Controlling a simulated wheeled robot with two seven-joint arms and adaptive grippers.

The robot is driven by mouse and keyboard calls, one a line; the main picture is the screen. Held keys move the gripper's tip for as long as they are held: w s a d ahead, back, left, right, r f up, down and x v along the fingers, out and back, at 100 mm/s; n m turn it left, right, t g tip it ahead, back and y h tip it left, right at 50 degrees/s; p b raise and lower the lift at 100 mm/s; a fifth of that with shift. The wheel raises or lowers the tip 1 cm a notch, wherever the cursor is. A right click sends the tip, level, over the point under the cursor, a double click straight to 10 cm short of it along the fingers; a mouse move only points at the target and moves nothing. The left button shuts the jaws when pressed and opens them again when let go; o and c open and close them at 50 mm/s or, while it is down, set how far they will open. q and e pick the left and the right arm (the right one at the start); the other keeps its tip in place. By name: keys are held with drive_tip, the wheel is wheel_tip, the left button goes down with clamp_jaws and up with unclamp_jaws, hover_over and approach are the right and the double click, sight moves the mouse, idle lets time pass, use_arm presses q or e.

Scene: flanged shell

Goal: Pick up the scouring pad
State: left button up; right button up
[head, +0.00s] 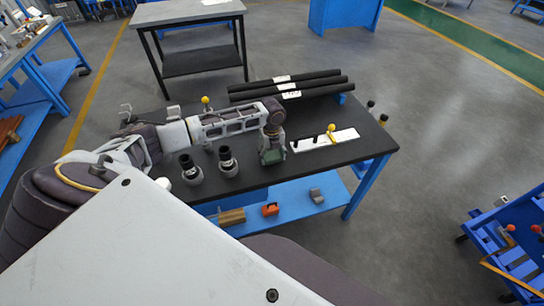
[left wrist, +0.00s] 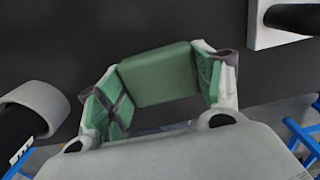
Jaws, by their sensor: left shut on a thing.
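The scouring pad (left wrist: 158,74) is a green block in the left wrist view, held between the two fingers of my left gripper (left wrist: 158,88). The fingers touch its left and right ends. In the head view my left gripper (head: 272,150) points down over the front part of the dark table top (head: 330,160), and a bit of green pad (head: 272,157) shows between its fingers. I cannot tell whether the pad touches the table. My right gripper is not in view.
A white board (head: 345,137) with black pegs and a yellow-knobbed pin lies right of the gripper. Two grey-and-black flanged parts (head: 228,163) stand to its left. Black tubes (head: 300,84) lie behind. A blue lower shelf (head: 290,206) holds small objects.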

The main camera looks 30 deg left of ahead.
sight(272, 155)
use_arm(q)
wheel_tip(272, 155, up, 10)
drive_tip(key=shift+f+b, duration=0.1)
drive_tip(key=shift+b, duration=0.25)
idle(0.5)
drive_tip(key=o, duration=0.3)
drive_tip(key=shift+c, duration=1)
